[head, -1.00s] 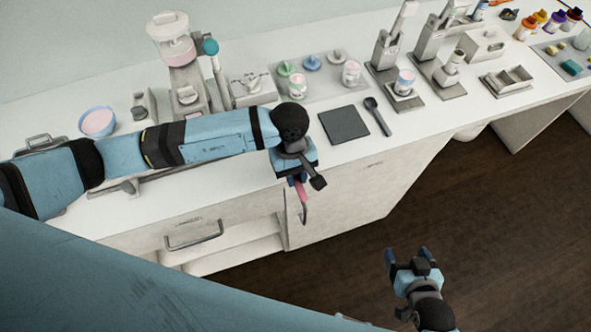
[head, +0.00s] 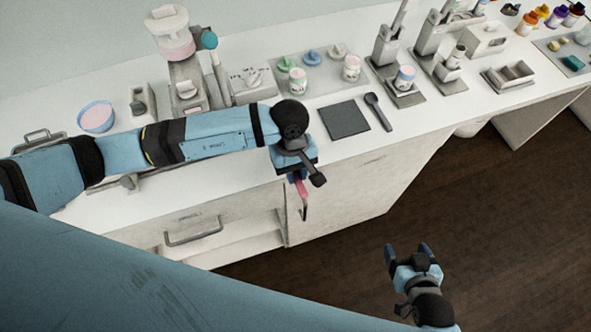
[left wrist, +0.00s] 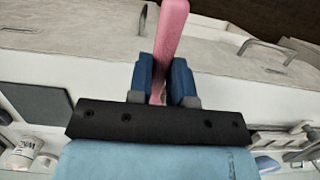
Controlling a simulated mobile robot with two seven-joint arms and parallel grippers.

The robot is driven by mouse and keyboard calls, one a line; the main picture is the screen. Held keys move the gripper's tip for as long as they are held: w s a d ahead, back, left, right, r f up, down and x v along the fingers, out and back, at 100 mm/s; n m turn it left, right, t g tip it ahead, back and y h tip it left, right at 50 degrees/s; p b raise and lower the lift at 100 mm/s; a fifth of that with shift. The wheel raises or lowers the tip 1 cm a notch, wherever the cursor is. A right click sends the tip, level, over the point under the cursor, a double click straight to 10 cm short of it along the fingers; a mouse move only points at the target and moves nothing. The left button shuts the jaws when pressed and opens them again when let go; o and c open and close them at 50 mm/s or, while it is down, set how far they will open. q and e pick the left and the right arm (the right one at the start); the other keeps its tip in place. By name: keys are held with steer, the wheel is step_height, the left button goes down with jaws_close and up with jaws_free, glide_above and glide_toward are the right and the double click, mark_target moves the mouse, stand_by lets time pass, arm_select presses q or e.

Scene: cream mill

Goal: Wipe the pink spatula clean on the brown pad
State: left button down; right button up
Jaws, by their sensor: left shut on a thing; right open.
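The pink spatula (head: 301,189) is in my left gripper (head: 298,177), whose fingers are shut on it. The pad (head: 344,120), a flat square that looks dark grey, lies on the counter to the right of and beyond my left gripper, apart from the spatula. My right gripper (head: 407,252) is open and empty over the dark floor.
A dark spoon-like tool (head: 379,112) lies right beside the pad. Behind it a grey tray (head: 325,85) holds small cups and knobbed lids. A blue bowl of pink stuff (head: 97,117) stands at the left. A drawer handle (head: 193,237) sticks out below the counter.

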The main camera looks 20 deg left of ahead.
arm_select(q)
steer(key=shift+f+b, duration=0.4)
steer(key=shift+b, duration=0.4)
stand_by(1.5)
steer(key=shift+s, duration=0.1)
